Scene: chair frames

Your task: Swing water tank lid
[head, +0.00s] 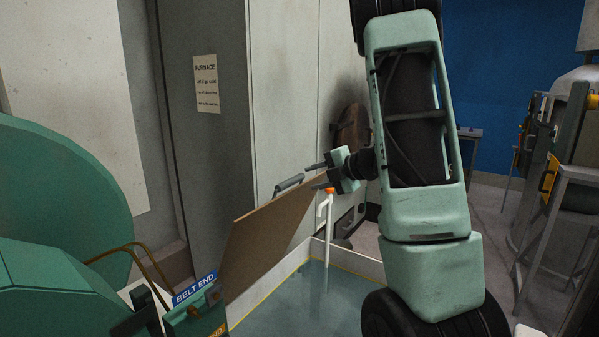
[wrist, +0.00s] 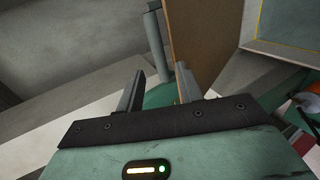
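The water tank (head: 350,260) has a white rim, a yellow inner line and water inside, low in the head view. Its brown lid (head: 262,243) stands steeply raised at the tank's left side, with a grey bar handle (head: 289,183) near its top edge. In the wrist view the lid (wrist: 193,45) is a brown panel, and the handle (wrist: 155,45) is a grey bar just beyond my fingers. My gripper (head: 310,176) is to the right of the handle, fingers apart and pointing towards it. The wrist view shows my gripper (wrist: 160,85) open and empty, apart from the handle.
A white pipe with an orange top (head: 328,215) stands at the tank's far corner, below my gripper. A furnace notice (head: 206,84) hangs on the grey cabinet behind. Green machinery (head: 60,190) fills the left. A metal frame (head: 550,180) stands at right, with open floor before it.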

